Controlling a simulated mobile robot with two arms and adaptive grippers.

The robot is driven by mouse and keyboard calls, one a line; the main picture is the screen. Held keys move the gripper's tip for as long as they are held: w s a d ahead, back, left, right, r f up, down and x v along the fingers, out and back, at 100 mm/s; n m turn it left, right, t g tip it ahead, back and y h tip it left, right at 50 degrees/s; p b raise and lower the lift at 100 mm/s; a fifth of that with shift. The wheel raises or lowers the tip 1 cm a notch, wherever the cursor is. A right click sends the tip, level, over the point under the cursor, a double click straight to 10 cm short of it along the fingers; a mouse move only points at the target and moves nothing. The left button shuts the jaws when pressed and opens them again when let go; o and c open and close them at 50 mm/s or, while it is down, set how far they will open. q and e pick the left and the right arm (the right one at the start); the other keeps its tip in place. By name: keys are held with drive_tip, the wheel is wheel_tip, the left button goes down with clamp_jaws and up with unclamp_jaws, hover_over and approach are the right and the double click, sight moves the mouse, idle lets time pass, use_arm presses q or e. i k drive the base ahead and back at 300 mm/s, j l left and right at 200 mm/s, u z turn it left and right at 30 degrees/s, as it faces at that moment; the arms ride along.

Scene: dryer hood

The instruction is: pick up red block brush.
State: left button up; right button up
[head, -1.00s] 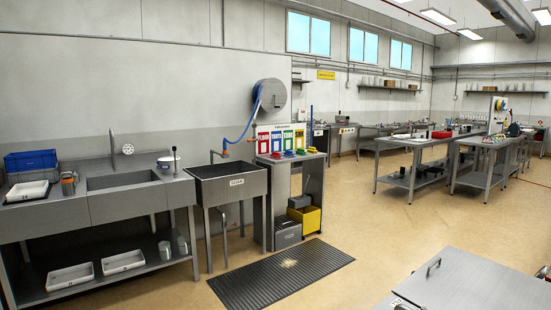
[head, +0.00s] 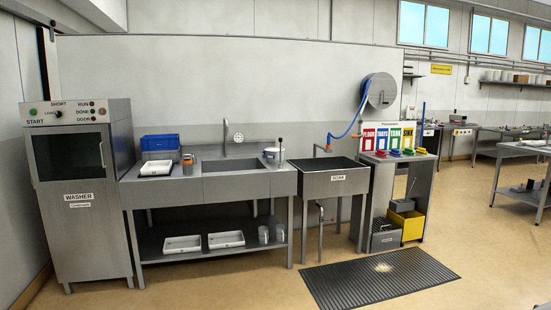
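Several small coloured items lie on top of a grey stand (head: 402,180) to the right of the sinks. A small red item (head: 381,153), possibly the red block brush, lies at the left of this top, below the red FLOOR sign (head: 368,137). It is too small to tell its shape. Blue, green and yellow items lie beside it under signs of several colours. Neither of my grippers is in view.
A SOAK sink (head: 330,180) stands left of the stand, then a steel sink bench (head: 210,188) and a WASHER cabinet (head: 80,190). A yellow bin (head: 408,224) sits low in the stand. A dark floor mat (head: 378,279) lies in front.

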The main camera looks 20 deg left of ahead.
sight(380, 153)
drive_tip(key=i, duration=0.35)
drive_tip(key=i+u, duration=0.15)
drive_tip(key=i, duration=0.35)
drive_tip(key=i+u, duration=0.15)
drive_tip(key=i, duration=0.35)
drive_tip(key=i+l+u, duration=0.2)
drive_tip(key=i, duration=0.3)
drive_tip(key=i+u, duration=0.15)
drive_tip(key=i, duration=0.35)
drive_tip(key=i+z, duration=0.3)
drive_tip(key=i, duration=0.4)
drive_tip(key=i+j+z, duration=0.25)
drive_tip(key=i, duration=0.45)
drive_tip(key=i+l+z, duration=0.35)
drive_tip(key=i, duration=0.4)
drive_tip(key=i+z, duration=0.35)
drive_tip(key=i, duration=0.4)
drive_tip(key=i+j+z, duration=0.15)
drive_tip(key=i+z, duration=0.2)
drive_tip(key=i, duration=0.4)
